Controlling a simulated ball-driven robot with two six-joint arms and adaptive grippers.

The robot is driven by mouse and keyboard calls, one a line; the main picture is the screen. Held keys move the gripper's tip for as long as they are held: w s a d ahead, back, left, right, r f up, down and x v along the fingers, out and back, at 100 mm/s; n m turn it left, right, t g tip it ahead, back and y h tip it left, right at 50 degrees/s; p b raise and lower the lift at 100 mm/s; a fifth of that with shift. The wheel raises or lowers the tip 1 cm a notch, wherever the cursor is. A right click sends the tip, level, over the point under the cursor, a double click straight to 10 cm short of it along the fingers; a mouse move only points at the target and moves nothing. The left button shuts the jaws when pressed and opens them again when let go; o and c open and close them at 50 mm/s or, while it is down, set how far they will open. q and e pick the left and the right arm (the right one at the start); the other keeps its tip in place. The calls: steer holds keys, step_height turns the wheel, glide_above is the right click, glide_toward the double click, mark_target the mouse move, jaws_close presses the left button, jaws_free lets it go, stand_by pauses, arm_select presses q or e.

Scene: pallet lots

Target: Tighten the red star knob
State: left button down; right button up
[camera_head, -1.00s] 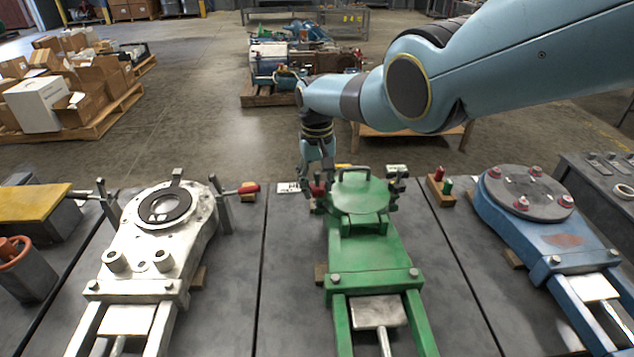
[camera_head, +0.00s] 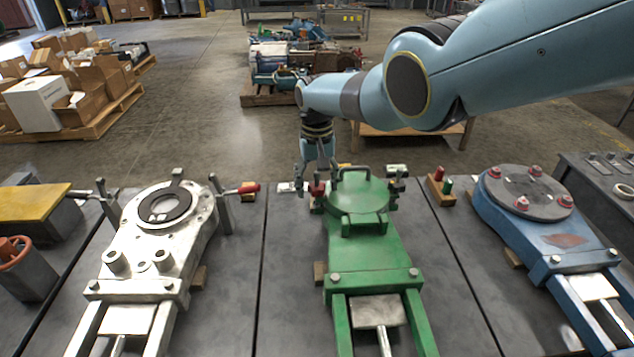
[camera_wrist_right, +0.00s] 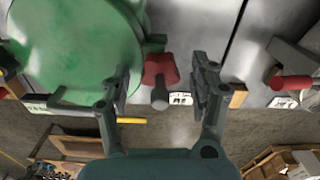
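The red star knob (camera_head: 317,188) sits on the left side of the green fixture (camera_head: 365,245), near its round lid. In the right wrist view the knob (camera_wrist_right: 160,70) shows lobes and a grey stem end. My right gripper (camera_head: 313,183) points down at the knob. In the wrist view its two fingers are apart, one on each side of the knob, with visible gaps. The right gripper is open and holds nothing. My left gripper is in neither view.
A white fixture (camera_head: 150,230) with a red-tipped handle (camera_head: 249,189) stands to the left. A blue fixture (camera_head: 560,240) with several red knobs stands to the right. Bare dark tabletop (camera_head: 285,265) lies between fixtures.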

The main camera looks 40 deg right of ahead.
step_height(320, 180, up, 12)
stand_by(0.8)
stand_by(0.4)
